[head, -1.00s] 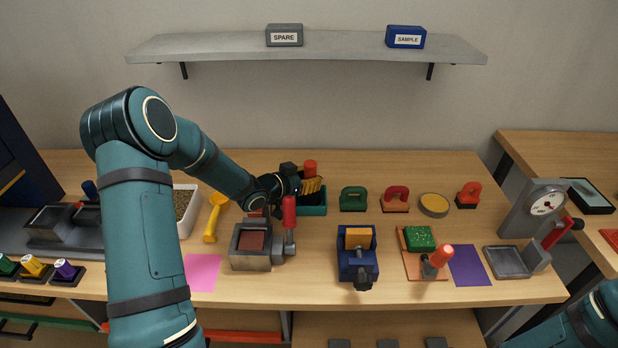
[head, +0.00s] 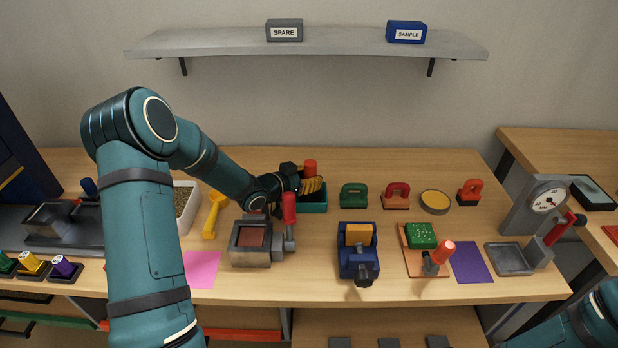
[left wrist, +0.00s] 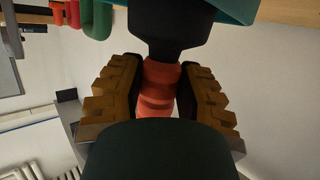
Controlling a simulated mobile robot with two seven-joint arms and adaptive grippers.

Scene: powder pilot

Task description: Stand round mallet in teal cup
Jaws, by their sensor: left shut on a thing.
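The round mallet has an orange-red part (head: 310,167) that stands up above my left gripper (head: 312,186) in the head view. My left gripper is shut on the mallet; in the left wrist view its fingers (left wrist: 160,92) clasp the orange part, and a black part (left wrist: 165,30) lies beyond them. The mallet looks about upright. The teal cup (head: 315,207) is on the table under the gripper, partly hidden by it; its edge also shows in the left wrist view (left wrist: 238,8). The black part overlaps this edge; I cannot tell how deep it sits in the cup.
A grey press with a red handle (head: 289,208) stands just in front of the cup. A yellow scoop (head: 214,215) lies to the left. A shelf (head: 340,41) hangs above.

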